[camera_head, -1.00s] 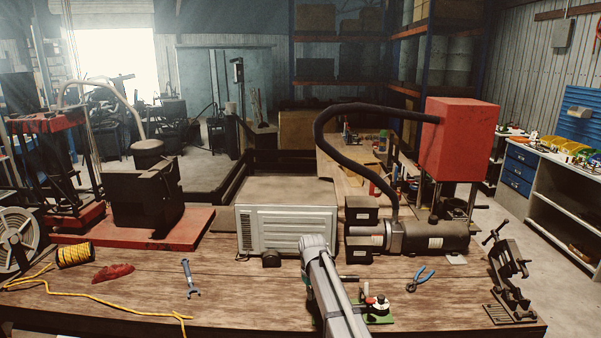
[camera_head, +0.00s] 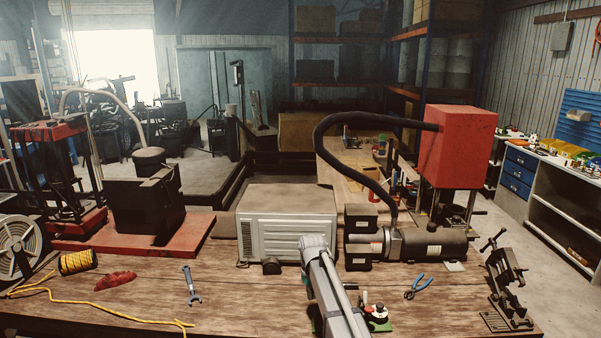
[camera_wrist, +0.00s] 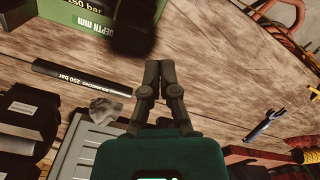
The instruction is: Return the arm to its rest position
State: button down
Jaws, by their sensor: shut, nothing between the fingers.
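My gripper (camera_wrist: 160,68) shows in the wrist view with its two dark fingers together and nothing between them. It is over the wooden workbench (camera_wrist: 220,75), apart from the things lying there; its height above the wood is hard to judge. In the head view my arm reaches in from the bottom edge, right of the centre, and its grey links hide the gripper.
The wrist view shows a green labelled block (camera_wrist: 75,20), a black "250 bar" cylinder (camera_wrist: 80,78), a grey fitting (camera_wrist: 105,109) and a wrench (camera_wrist: 265,122). A grey-white cabinet (camera_head: 287,232), a black motor unit (camera_head: 430,243) and a clamp stand (camera_head: 505,280) stand on the bench.

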jog(key=s+d+f+m+b, duration=0.1)
jog(key=s+d, duration=0.3)
jog(key=s, duration=0.4)
jog(key=s+d+f+m+b, duration=0.1)
jog(key=s+d+m, duration=0.1)
jog(key=s+d, duration=0.3)
jog(key=s+d+f+m+b, duration=0.2)
jog(key=s+d, duration=0.2)
jog(key=s, duration=0.9)
jog(key=shift+d+m, duration=0.3)
